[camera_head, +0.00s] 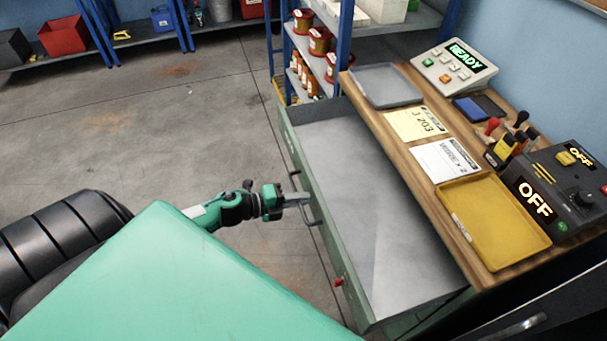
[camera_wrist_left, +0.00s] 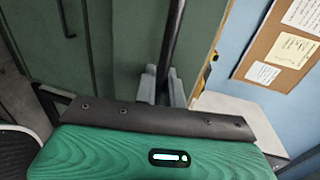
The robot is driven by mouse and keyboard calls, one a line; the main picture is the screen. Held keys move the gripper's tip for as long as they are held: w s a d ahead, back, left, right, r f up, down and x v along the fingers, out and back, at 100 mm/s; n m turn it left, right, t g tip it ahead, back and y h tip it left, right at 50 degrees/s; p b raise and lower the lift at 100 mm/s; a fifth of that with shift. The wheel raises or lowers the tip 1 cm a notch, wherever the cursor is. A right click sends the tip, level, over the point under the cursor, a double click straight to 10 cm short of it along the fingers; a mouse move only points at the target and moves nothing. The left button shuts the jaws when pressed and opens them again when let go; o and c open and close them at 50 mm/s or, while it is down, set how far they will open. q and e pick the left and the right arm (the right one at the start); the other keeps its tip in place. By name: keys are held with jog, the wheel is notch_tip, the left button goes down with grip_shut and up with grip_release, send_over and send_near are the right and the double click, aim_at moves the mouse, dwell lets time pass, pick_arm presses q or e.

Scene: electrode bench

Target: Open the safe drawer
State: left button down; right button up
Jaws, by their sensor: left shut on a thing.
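The drawer (camera_head: 375,200) is pulled out from under the wooden bench top. Its green front faces left, and its grey inside looks empty. My left gripper (camera_head: 301,199) is at the middle of the drawer front, shut on the dark bar handle (camera_head: 316,214). In the left wrist view, the grey fingers (camera_wrist_left: 164,86) are around a dark bar (camera_wrist_left: 174,40), with green panels behind. A small red knob (camera_head: 338,282) sits on the drawer front nearer to me. My right gripper is not in view.
On the bench top (camera_head: 418,172) are a grey tray (camera_head: 386,86), a yellow tray (camera_head: 495,222), paper cards, stamps, a READY panel (camera_head: 453,68) and a dark box (camera_head: 560,190) reading OFF. A blue shelf rack (camera_head: 345,40) stands behind. The floor left of the drawer is clear.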

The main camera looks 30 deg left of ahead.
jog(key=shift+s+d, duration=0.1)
pick_arm(q)
jog(key=c, duration=1.8)
grip_release()
jog(key=shift+c, duration=0.2)
